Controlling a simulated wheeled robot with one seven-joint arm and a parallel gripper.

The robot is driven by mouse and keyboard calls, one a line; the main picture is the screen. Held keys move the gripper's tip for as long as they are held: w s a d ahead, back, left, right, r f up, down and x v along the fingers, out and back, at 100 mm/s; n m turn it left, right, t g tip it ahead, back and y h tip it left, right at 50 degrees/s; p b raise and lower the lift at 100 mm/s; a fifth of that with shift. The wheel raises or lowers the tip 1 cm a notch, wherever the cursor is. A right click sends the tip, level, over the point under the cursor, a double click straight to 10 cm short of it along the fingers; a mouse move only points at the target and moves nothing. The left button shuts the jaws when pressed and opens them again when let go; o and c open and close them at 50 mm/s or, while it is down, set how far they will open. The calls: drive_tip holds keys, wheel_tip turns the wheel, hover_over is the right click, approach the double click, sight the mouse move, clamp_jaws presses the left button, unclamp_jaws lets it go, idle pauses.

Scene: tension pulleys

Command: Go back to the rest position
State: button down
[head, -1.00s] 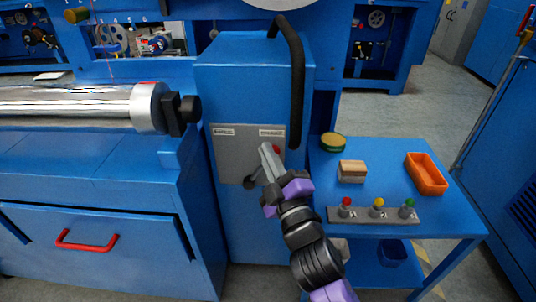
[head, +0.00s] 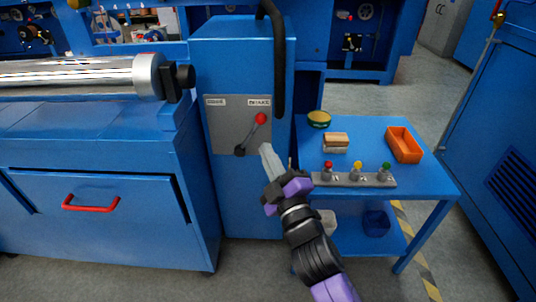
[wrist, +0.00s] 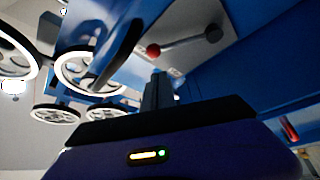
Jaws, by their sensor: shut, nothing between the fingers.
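My gripper (head: 268,160) is in front of the blue cabinet (head: 240,75), just below and right of a lever with a red knob (head: 260,118). Its fingers are shut and empty, and in the head view they look apart from the lever. The lever leans up to the right from a dark pivot on a grey panel (head: 224,129) with two labels. In the wrist view the shut fingers (wrist: 157,90) point up the picture, and the lever's red knob (wrist: 153,50) lies just beyond the fingertips.
A blue side table (head: 375,133) on the right holds an orange tray (head: 404,144), a sponge-like block (head: 336,142), a green-and-yellow round tin (head: 319,119) and a grey strip with coloured knobs (head: 353,179). A drawer with a red handle (head: 91,203) is at left. Floor shows at right.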

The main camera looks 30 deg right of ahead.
drive_tip(key=shift+a+r, duration=0.1)
idle(0.4)
drive_tip(key=s+a+f+m+g+y, duration=0.1)
drive_tip(key=s+a+f+m+g, duration=0.2)
drive_tip(key=s, duration=0.9)
drive_tip(key=s+a+f+m+g+y, duration=0.1)
drive_tip(key=s+a+f+m+y, duration=0.2)
drive_tip(key=s, duration=1)
drive_tip(key=s+a+f+m+g, duration=0.1)
drive_tip(key=s+a+f+m, duration=0.3)
drive_tip(key=s, duration=0.8)
wheel_tip(320, 180, up, 35)
drive_tip(key=s+d+p, duration=0.1)
drive_tip(key=p, duration=3.5)
drive_tip(key=shift+r+n+g+p, duration=0.15)
drive_tip(key=shift+n+g+p, duration=0.15)
drive_tip(key=shift+g+p, duration=0.1)
